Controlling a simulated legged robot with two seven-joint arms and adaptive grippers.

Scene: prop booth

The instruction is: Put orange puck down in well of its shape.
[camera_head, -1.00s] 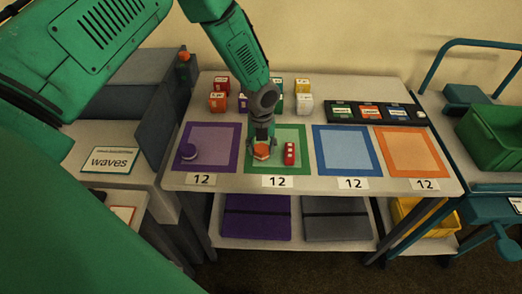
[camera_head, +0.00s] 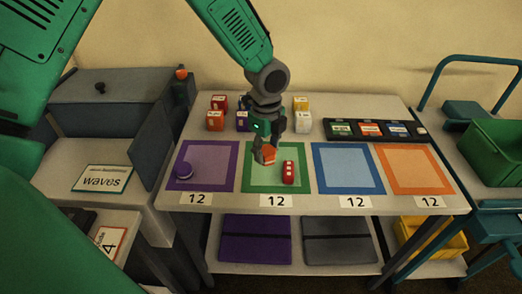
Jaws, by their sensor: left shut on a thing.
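The orange puck (camera_head: 267,155) is between the fingers of my left gripper (camera_head: 265,148), which is shut on it over the green-bordered square (camera_head: 267,187). The fingers hide part of the puck, which looks tilted and seems to be a little above the table. A red block (camera_head: 289,172) with pale marks lies on the same square, just right of the puck. I cannot make out a well matching the puck. My right gripper is not in view.
The blue square (camera_head: 347,168) and orange square (camera_head: 413,168) are empty. Several small blocks stand behind, beside a black tray (camera_head: 371,139) with cards. A green bin (camera_head: 497,130) is at right.

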